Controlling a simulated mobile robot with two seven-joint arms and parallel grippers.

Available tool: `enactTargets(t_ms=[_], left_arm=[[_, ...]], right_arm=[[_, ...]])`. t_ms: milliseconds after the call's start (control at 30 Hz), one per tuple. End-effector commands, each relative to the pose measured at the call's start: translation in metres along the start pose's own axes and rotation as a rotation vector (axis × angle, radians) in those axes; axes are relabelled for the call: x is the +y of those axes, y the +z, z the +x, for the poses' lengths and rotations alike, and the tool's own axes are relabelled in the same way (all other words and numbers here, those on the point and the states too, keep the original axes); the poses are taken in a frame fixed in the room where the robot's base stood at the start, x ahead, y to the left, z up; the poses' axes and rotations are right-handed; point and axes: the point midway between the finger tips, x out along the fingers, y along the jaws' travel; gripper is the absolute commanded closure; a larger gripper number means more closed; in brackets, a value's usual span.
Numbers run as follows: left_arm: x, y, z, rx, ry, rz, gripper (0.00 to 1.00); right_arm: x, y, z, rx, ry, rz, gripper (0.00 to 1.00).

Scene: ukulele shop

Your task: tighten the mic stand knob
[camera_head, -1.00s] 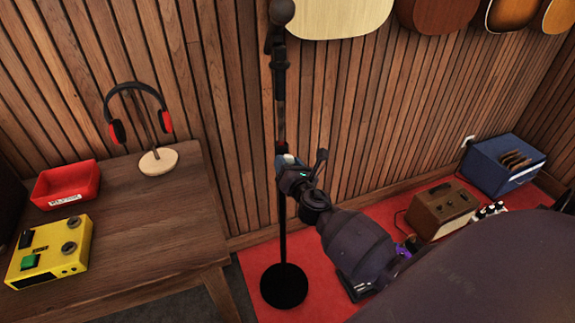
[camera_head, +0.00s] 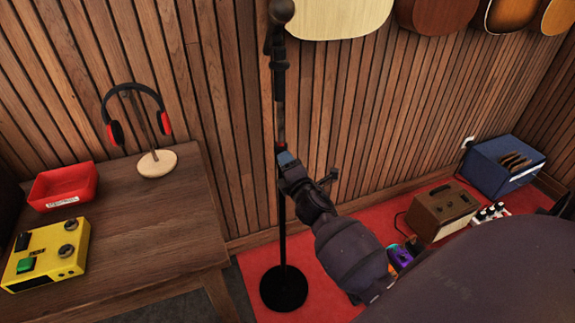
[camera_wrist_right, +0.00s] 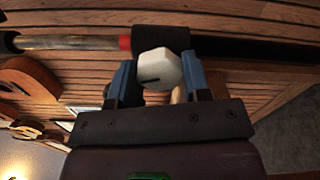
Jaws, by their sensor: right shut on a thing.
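The mic stand (camera_head: 282,240) stands upright before the slatted wall, with a round black base on the red carpet and a microphone (camera_head: 281,10) on top. My right gripper (camera_head: 287,160) is at the stand's middle joint. In the right wrist view the white faceted knob (camera_wrist_right: 160,68), with a dark line on its face, sits between the two blue-grey fingers of my right gripper (camera_wrist_right: 161,78), which is shut on it. A black collar with a red ring lies behind the knob. In the head view the fingers hide the knob. My left gripper is not in view.
A wooden table (camera_head: 150,225) at left holds headphones on a stand (camera_head: 155,160), a red tray (camera_head: 85,180) and a yellow pedal (camera_head: 60,252). Guitars hang above.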

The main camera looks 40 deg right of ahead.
Motion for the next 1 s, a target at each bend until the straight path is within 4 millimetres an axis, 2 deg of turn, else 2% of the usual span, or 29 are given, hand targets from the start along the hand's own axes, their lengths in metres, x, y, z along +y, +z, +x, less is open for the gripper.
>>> enactTargets(t_ms=[333,933,967,1000], left_arm=[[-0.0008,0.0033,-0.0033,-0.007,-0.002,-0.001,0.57],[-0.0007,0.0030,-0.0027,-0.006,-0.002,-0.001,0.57],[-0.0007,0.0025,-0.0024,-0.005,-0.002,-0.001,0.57],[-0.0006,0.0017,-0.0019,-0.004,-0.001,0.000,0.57]], right_arm=[[0.0005,-0.0001,0.0000,0.000,0.000,0.165,0.80],[0.0003,-0.0003,0.0000,0.001,0.000,0.201,0.80],[0.0003,-0.0003,0.0000,0.001,0.000,0.201,0.53],[0.0003,-0.0002,0.0000,0.001,0.000,0.200,0.47]])
